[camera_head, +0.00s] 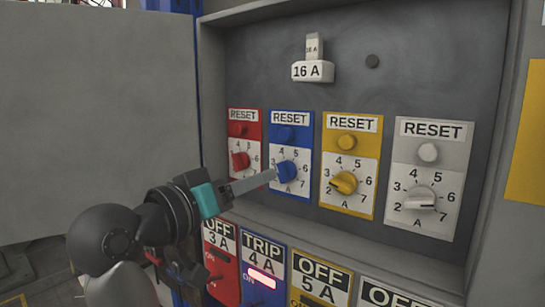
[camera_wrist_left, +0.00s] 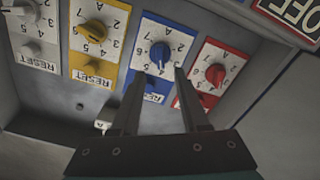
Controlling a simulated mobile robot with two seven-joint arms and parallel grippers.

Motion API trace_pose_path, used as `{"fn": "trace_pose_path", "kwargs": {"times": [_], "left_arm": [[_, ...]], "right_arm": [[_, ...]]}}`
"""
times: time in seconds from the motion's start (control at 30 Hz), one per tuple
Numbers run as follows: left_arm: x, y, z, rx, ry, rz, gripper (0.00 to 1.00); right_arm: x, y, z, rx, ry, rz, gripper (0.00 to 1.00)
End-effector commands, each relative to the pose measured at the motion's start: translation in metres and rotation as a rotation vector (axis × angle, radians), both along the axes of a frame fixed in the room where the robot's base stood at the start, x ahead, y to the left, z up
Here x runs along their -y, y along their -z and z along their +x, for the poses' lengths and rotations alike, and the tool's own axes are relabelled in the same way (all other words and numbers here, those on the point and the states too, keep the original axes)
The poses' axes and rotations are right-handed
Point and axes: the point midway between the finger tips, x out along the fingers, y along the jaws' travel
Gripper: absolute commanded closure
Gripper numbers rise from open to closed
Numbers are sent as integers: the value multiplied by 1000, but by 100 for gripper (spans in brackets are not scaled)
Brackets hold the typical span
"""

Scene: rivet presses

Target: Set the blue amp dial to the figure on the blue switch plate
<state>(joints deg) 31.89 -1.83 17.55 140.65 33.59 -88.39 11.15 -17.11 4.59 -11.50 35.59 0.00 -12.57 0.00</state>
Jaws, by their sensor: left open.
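The blue amp dial (camera_head: 286,171) is a round blue knob on a white scale, on the blue plate under a RESET label. It also shows in the wrist view (camera_wrist_left: 159,56), upside down; I cannot tell which figure it points at. The blue switch plate (camera_head: 264,262) below reads TRIP 4 A, with a lit pinkish bar. My left gripper (camera_head: 272,174) comes in from the left with its fingertips close to the dial. In the wrist view the open left gripper (camera_wrist_left: 159,73) has its fingers either side of the dial's line; contact cannot be told. My right gripper is not seen.
A red dial (camera_head: 240,160) is close on the left, a yellow dial (camera_head: 344,182) and a white dial (camera_head: 420,198) on the right. A blue reset button (camera_head: 286,134) sits above the blue dial. The box's ledge and several switch plates lie below.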

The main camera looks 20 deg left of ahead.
Motion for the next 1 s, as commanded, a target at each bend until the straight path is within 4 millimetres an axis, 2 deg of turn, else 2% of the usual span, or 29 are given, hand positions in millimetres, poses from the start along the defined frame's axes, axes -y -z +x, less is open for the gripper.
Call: {"fn": "trace_pose_path", "kwargs": {"times": [0.07,0.2,0.4,0.8,0.87,1.0], "left_arm": [[2,-2,4,-6,0,-2,55],[10,0,26,-1,0,-4,55],[16,1,45,-2,0,0,55],[19,1,51,0,-2,0,55],[19,1,51,-1,-2,0,60],[19,1,51,-1,-2,0,76]], "right_arm": [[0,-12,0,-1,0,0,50],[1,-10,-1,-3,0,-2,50],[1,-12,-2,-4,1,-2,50],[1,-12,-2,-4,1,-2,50],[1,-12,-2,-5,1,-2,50],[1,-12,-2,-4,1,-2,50]]}}
